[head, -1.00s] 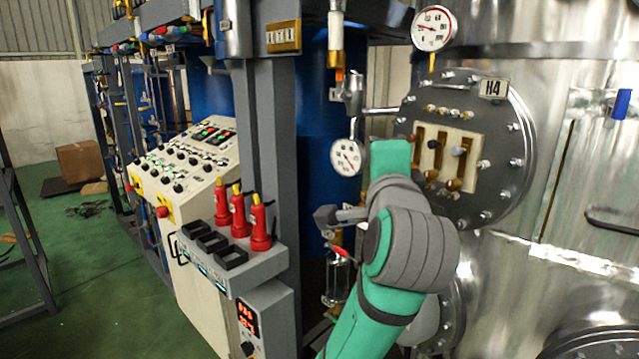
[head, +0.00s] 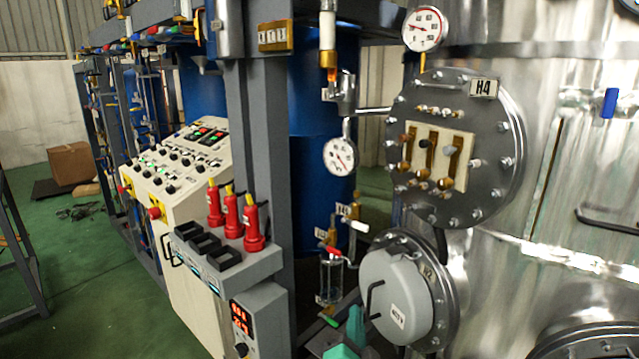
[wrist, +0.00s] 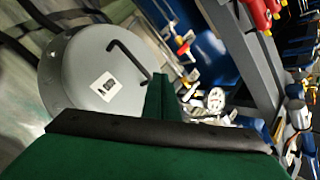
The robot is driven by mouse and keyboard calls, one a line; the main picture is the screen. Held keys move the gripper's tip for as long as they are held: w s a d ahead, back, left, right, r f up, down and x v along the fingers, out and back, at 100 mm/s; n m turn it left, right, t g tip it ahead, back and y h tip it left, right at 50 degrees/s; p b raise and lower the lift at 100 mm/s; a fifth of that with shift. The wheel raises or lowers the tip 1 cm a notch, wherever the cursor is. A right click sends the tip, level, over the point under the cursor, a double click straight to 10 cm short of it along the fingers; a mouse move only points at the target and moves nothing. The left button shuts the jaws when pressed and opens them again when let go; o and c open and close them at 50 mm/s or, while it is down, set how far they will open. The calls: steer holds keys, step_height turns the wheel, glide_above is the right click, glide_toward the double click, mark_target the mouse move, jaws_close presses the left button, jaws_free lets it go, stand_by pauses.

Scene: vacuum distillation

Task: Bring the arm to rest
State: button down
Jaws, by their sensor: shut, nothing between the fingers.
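In the wrist view my gripper (wrist: 160,92) shows as two narrow green fingers pressed together, with nothing between them. Behind the fingers is a round grey hatch cover (wrist: 95,70) with a black handle and a white label; the fingertips appear beside its edge, and I cannot tell the gap. In the head view only green parts of my arm show at the bottom edge, in front of the tank and just left of the same hatch cover (head: 397,300). The rest of the arm is out of that view.
The steel tank (head: 560,200) with the round H4 flange (head: 500,180) fills the right. A grey post (head: 268,150), red bottles (head: 230,215) on a shelf and a control console (head: 170,180) stand left. Valves and a small glass vessel (head: 331,278) are close by. Green floor is free at far left.

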steer(key=s+a+f+n+g+y, duration=0.1)
steer(key=s+a+f+n, duration=0.15)
steer(key=s+f, duration=0.8)
steer(key=s+a+f+n, duration=0.1)
steer(key=s+f+n, duration=0.3)
steer(key=s+f, duration=0.65)
steer(key=s+a+f+n, duration=0.1)
steer(key=s+a+n, duration=0.1)
steer(key=s, duration=0.9)
steer(key=s+a+f+n+g, duration=0.1)
steer(key=s+a+n, duration=0.1)
steer(key=s, duration=1)
steer(key=shift+s+a+y, duration=0.15)
steer(key=shift+a+y, duration=0.05)
steer(key=shift+y, duration=0.2)
steer(key=shift+d, duration=0.15)
